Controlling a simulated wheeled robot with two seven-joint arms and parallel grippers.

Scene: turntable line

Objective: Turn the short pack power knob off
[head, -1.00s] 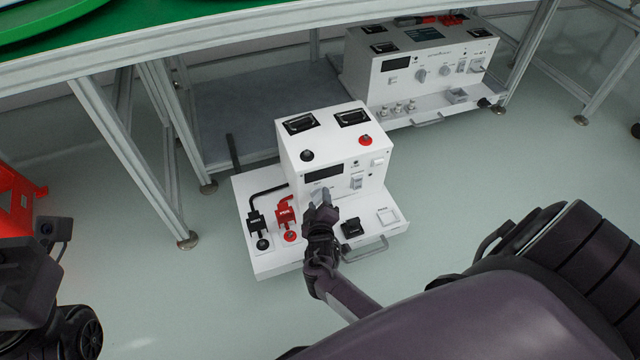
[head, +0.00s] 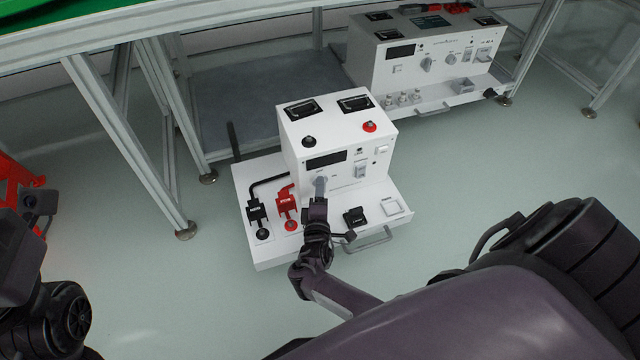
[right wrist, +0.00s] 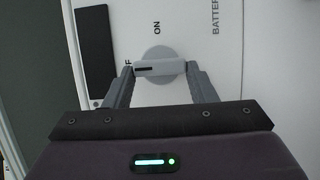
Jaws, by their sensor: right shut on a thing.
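The short pack (head: 335,146) is a white box with a front ledge, standing low in front of the table. Its grey power knob (head: 320,185) is on the front face, below the dark display. My right gripper (head: 319,199) is at the knob. In the right wrist view, the fingers (right wrist: 160,84) are shut on the two ends of the knob's bar (right wrist: 160,68). The bar's dark mark is at its left end, beside a partly hidden label ending in F. ON is printed above the knob there. Dark parts of my left arm show at the left edge; its fingers do not.
Black (head: 256,210) and red (head: 287,205) cable plugs sit on the ledge left of my right gripper. A black block (head: 355,217) and a ledge handle (head: 372,241) are to its right. A longer white pack (head: 430,65) stands behind. Table legs rise at left.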

